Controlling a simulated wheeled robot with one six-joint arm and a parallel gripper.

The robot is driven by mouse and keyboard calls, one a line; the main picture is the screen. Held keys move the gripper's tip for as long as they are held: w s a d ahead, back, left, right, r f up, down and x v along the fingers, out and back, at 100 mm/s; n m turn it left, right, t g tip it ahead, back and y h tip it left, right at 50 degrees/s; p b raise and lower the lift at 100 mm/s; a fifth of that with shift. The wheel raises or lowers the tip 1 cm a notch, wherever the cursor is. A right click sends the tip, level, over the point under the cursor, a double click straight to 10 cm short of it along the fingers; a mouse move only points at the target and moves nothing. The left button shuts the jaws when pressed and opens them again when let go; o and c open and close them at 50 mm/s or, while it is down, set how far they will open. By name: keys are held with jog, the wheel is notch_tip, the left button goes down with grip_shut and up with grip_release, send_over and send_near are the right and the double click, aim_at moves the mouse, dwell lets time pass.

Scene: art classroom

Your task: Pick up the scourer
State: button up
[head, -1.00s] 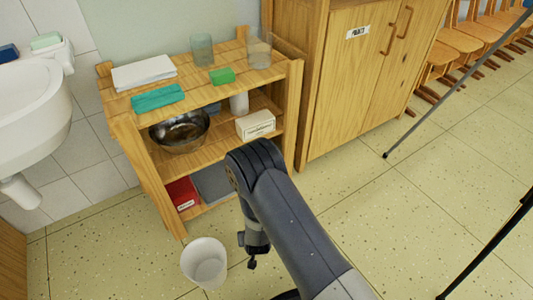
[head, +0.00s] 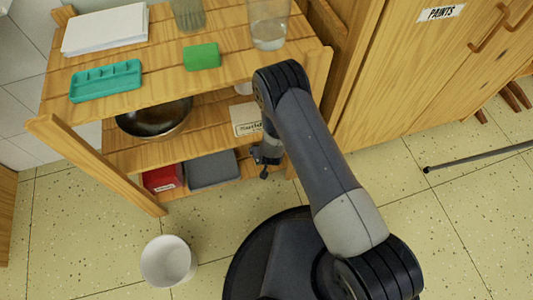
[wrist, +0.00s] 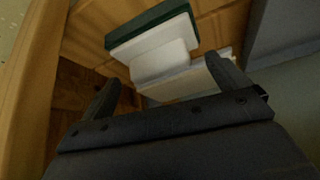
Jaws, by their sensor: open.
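A bright green block (head: 202,57), which looks like the scourer, lies flat on the top board of the wooden shelf (head: 130,160). It is between a teal tray and a clear glass. My gripper (head: 264,172) hangs in front of the lower shelves, below and to the right of the green block, apart from it. In the wrist view my gripper (wrist: 165,88) has its two fingers wide apart with nothing held. Pale box-like things show dimly beyond them; I cannot make out the green block there.
On the top board are white paper (head: 105,30), the teal tray (head: 106,80), a ribbed glass (head: 188,14) and a clear glass (head: 268,25). A metal bowl (head: 153,120) sits below. A white bin (head: 168,261) stands on the floor. The cabinet (head: 420,70) is at right.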

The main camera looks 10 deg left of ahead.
jog(key=shift+c, duration=0.2)
jog(key=c, duration=1.3)
jog(key=shift+r, duration=0.15)
